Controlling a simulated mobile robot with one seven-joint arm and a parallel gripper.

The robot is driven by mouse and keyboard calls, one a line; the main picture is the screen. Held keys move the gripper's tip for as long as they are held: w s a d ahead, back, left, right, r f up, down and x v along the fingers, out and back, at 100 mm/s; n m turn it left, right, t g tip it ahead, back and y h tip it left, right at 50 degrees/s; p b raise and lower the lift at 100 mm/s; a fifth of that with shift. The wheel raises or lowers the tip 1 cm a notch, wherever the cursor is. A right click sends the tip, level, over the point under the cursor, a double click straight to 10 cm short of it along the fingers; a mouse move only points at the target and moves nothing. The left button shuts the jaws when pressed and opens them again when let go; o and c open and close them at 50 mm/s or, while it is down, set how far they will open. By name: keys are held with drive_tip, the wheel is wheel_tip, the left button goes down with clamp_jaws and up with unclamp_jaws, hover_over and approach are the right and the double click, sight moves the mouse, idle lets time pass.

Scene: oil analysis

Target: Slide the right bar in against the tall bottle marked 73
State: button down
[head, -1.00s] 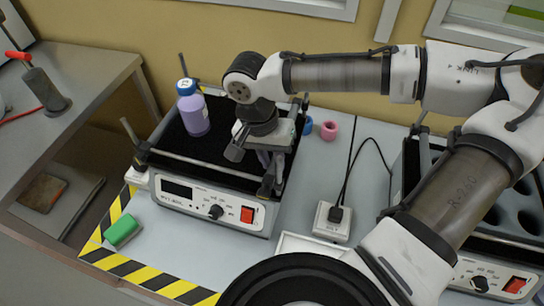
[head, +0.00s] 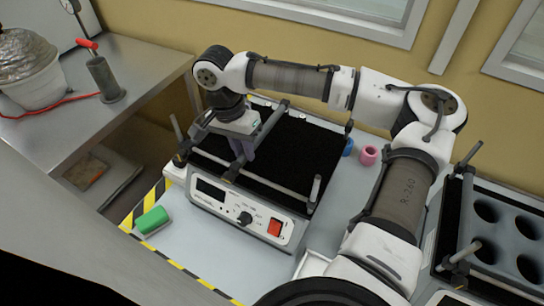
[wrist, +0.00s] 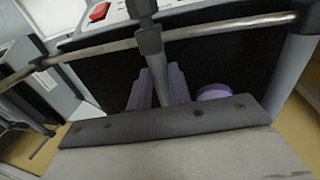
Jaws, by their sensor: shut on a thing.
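The right bar (head: 271,126) is a grey bar running front to back across the black platform of the shaker (head: 305,150). It now lies over the platform's left part. My gripper (head: 243,158) is shut on this bar. In the wrist view the bar (wrist: 178,84) passes between my two purple-grey fingers (wrist: 160,90). The tall bottle is hidden behind my gripper in the head view. A lilac rounded part (wrist: 214,91), probably of the bottle, shows beside the fingers in the wrist view. Its mark and any contact with the bar cannot be seen.
The front rail (head: 275,188) crosses above the control panel (head: 240,214). A green block (head: 152,220) lies at front left. A blue ring (head: 348,147) and a pink ring (head: 369,155) stand right of the shaker. The platform's right part is clear. A rack with holes (head: 505,235) is far right.

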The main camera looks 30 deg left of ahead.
drive_tip(key=shift+a+p, duration=0.3)
drive_tip(key=shift+a, duration=2.05)
drive_tip(key=c, duration=1.3)
unclamp_jaws()
wheel_tip(320, 180, up, 14)
drive_tip(key=a+b, duration=0.2)
drive_tip(key=shift+a+f, duration=0.2)
drive_tip(key=shift+a, duration=0.1)
